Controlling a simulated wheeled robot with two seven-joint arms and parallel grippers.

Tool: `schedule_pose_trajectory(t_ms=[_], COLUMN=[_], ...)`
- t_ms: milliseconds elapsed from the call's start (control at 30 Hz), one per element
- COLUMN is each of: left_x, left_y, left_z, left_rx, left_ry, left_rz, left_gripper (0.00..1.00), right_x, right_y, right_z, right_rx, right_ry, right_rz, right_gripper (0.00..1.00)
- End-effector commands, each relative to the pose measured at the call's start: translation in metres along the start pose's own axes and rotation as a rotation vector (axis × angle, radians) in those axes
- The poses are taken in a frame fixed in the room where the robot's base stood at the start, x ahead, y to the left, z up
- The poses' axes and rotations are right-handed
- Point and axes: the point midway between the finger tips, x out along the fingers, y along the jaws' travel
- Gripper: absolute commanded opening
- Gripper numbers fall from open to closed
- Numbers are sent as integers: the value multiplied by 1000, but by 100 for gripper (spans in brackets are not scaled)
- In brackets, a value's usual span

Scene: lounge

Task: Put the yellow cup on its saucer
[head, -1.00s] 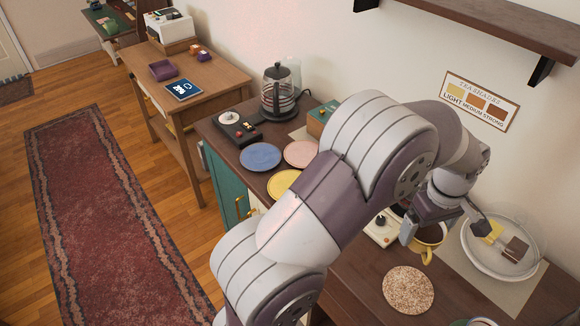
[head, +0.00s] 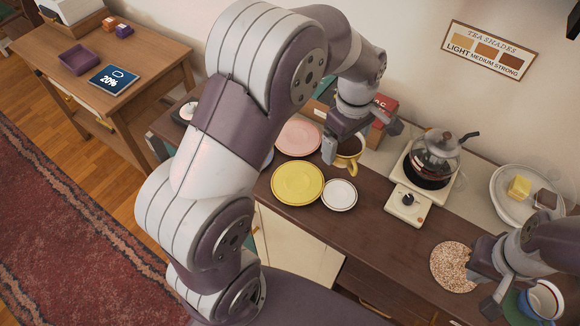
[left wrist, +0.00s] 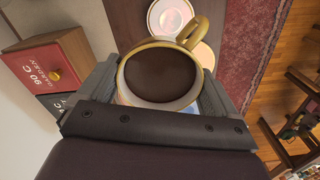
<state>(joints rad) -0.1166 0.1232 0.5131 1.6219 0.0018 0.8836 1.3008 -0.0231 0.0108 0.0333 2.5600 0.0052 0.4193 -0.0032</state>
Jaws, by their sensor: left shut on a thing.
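My left gripper (head: 347,146) is shut on the yellow cup (head: 350,153). The cup holds a dark drink, and its handle points toward the front in the head view. In the left wrist view the cup (left wrist: 158,80) sits upright between the fingers. The yellow saucer (head: 297,184) lies flat and empty on the counter, to the left and front of the cup. A pink saucer (head: 298,137) is behind it, and a small white saucer (head: 339,195) is to its right. My right gripper (head: 482,288) is at the lower right; its jaw gap is unclear.
A glass teapot (head: 437,156) on a white warmer stands right of the cup. Red and green boxes (head: 385,106) stand behind the cup. A speckled round mat (head: 453,267), a white plate (head: 500,207) with food and a blue-and-white cup (head: 545,299) are further right.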

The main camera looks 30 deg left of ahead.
Motion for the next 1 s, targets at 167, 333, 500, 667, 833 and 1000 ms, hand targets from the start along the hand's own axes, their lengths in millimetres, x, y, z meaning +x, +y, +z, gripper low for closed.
schedule_pose_trajectory(t_ms=[167, 333, 500, 667, 833, 1000], left_x=[18, 41, 56, 73, 97, 100], left_y=[-27, -55, -73, -77, -76, -76], left_z=[-22, -48, -64, -66, -66, -66], left_rx=[-5, -5, -2, 1, 1, 1], left_ry=[-1, -1, 0, -2, 0, 1], left_rz=[-3, -1, 0, -2, 0, 2], left_gripper=[56, 56, 56, 56, 56, 56], right_x=[-6, -12, -15, -17, -20, -19], right_y=[0, 0, 0, 0, 0, 0], right_z=[-1, -1, -2, -2, -2, -2], right_rx=[0, 0, 0, 0, 0, 0], right_ry=[0, 0, 0, 0, 0, 0], right_rz=[0, 0, 0, 0, 0, 0], right_gripper=[0, 0, 0, 0, 0, 0])
